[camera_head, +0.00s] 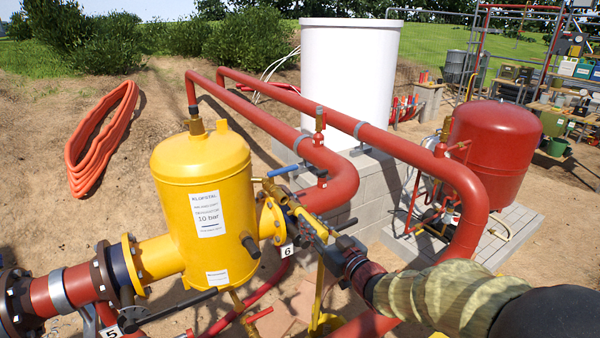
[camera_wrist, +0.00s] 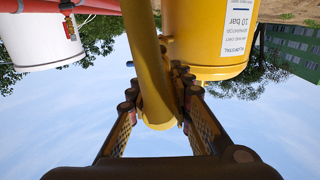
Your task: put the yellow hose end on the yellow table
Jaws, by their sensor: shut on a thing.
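My gripper (camera_head: 303,215) is beside the right flange of the yellow tank, above the ground. It also shows in the wrist view (camera_wrist: 162,88), where its two fingers stand on either side of a thick yellow tube (camera_wrist: 153,70), shut on it. This tube appears to be the yellow hose end; its rounded end points toward my palm. In the head view, a yellow length (camera_head: 319,285) hangs below my gripper, partly hidden by my arm. I cannot make out a yellow table with certainty; a yellow round piece (camera_head: 326,323) shows low at the bottom edge.
The yellow tank (camera_head: 205,220) stands close left of my gripper, with valve levers around it. Red pipes (camera_head: 400,150) arch behind and right of my arm. A white tank (camera_head: 348,75) and a red tank (camera_head: 490,145) stand behind. Open sandy ground lies at the left.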

